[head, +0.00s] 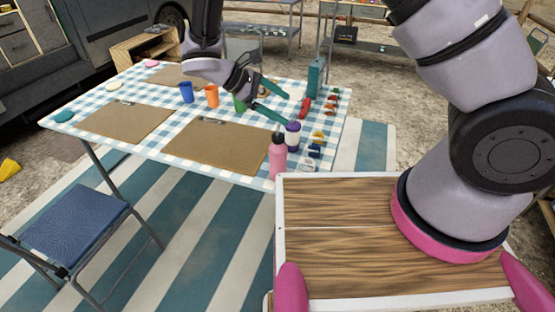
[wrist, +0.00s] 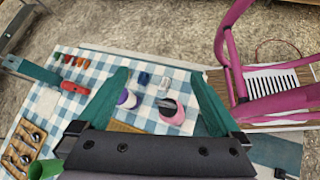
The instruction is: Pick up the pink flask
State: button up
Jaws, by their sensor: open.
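The pink flask (head: 278,158) stands upright at the near right edge of the checked tablecloth. In the wrist view the pink flask (wrist: 174,114), with its dark top, shows between the spread fingers, nearer the right one. My gripper (head: 286,109) is open and empty, its teal fingers above the table and farther back than the flask. The open fingers of my gripper (wrist: 160,75) also show in the wrist view. A purple and white bottle (head: 292,134) stands just behind the flask; it also shows left of the flask in the wrist view (wrist: 127,99).
Blue (head: 186,92), orange (head: 211,96) and green (head: 239,103) cups stand left of my gripper. A teal bottle (head: 314,78), a red item (head: 305,108) and several small coloured items line the right side. Brown boards (head: 215,147) lie on the cloth. A blue chair (head: 75,222) stands front left.

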jog(key=s+a+f+n+t+h, duration=0.1)
jog(key=f+n, duration=0.1)
jog(key=f, duration=0.1)
jog(key=s+a+f+n+t, duration=0.1)
jog(key=a+f+n+t, duration=0.1)
jog(key=f, duration=0.2)
jog(key=s+a+f+n+t+h, duration=0.1)
jog(key=a+f+n+t, duration=0.1)
jog(key=f, duration=0.1)
jog(key=shift+s+f+h, duration=0.2)
jog(key=shift+f+h, duration=0.1)
jog(key=n+t, duration=0.6)
jog(key=t, duration=0.1)
send_near(272, 163)
jog(key=w+d+r, duration=0.1)
jog(key=d, duration=0.1)
jog(key=shift+y, duration=0.5)
jog(key=x, duration=0.5)
jog(key=shift+w+a+r, duration=0.1)
jog(key=shift+w, duration=0.1)
jog(key=x, duration=0.5)
jog(key=shift+w+f, duration=0.2)
jog(key=shift+f, duration=0.1)
grip_shut()
